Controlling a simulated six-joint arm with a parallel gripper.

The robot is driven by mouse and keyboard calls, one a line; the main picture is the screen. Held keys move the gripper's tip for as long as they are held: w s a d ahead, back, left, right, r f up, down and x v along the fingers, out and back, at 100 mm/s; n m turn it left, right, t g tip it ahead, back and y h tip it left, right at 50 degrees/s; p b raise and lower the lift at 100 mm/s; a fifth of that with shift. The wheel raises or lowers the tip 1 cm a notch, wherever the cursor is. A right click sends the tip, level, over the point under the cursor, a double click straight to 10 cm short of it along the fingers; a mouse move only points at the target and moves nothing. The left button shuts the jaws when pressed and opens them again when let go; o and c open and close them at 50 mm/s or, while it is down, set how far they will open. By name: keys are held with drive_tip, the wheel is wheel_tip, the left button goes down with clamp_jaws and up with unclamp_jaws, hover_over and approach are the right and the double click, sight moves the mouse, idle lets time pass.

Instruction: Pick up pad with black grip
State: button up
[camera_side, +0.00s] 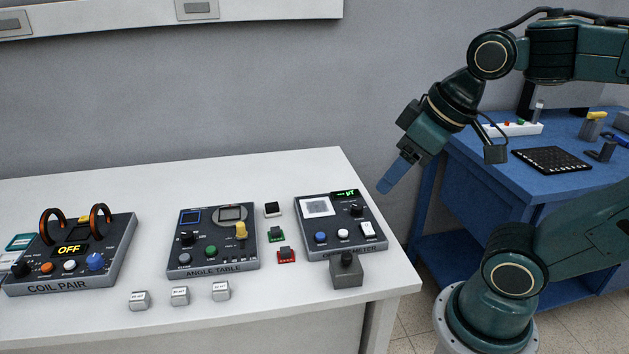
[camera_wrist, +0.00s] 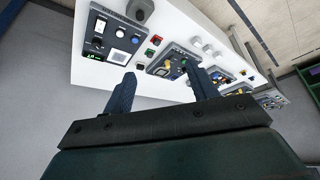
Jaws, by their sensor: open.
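My gripper (camera_side: 384,188) is open and empty, high above and to the right of the white table's right end in the side view. In the wrist view its two blue fingers (camera_wrist: 162,73) stand apart with nothing between them. A grey block with a black knob on top (camera_side: 347,271) stands at the table's front right, before the meter box; it also shows in the wrist view (camera_wrist: 140,9).
The meter box (camera_side: 376,246), angle table box (camera_side: 213,267) and coil pair box (camera_side: 62,286) stand on the white table (camera_side: 255,332). Three small grey blocks (camera_side: 180,296) lie along the front. A blue bench (camera_side: 470,203) stands behind my arm at right. The air around my gripper is clear.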

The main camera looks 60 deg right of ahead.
drive_tip(key=w+d+r+n, duration=0.2)
drive_tip(key=w+n, duration=0.1)
drive_tip(key=w, duration=0.9)
drive_tip(key=n+g+y, duration=0.3)
drive_tip(key=n+y, duration=0.1)
drive_tip(key=n, duration=0.3)
hover_over(272, 204)
drive_tip(key=s+d, duration=0.3)
drive_tip(key=d, duration=0.1)
wheel_tip(272, 204, down, 21)
drive_tip(key=shift+t, duration=0.3)
drive_tip(key=shift+s+d+x, duration=0.1)
drive_tip(key=shift+d+x, duration=0.05)
drive_tip(key=shift+x, duration=2)
drive_tip(key=shift+s+d+x, duration=0.15)
drive_tip(key=shift+d+x, duration=0.05)
drive_tip(key=shift+x, duration=1.9)
drive_tip(key=shift+f, duration=0.25)
drive_tip(key=shift+h, duration=0.3)
drive_tip(key=shift+x, duration=2.6)
drive_tip(key=shift+a+r, duration=0.1)
drive_tip(key=shift+a, duration=0.05)
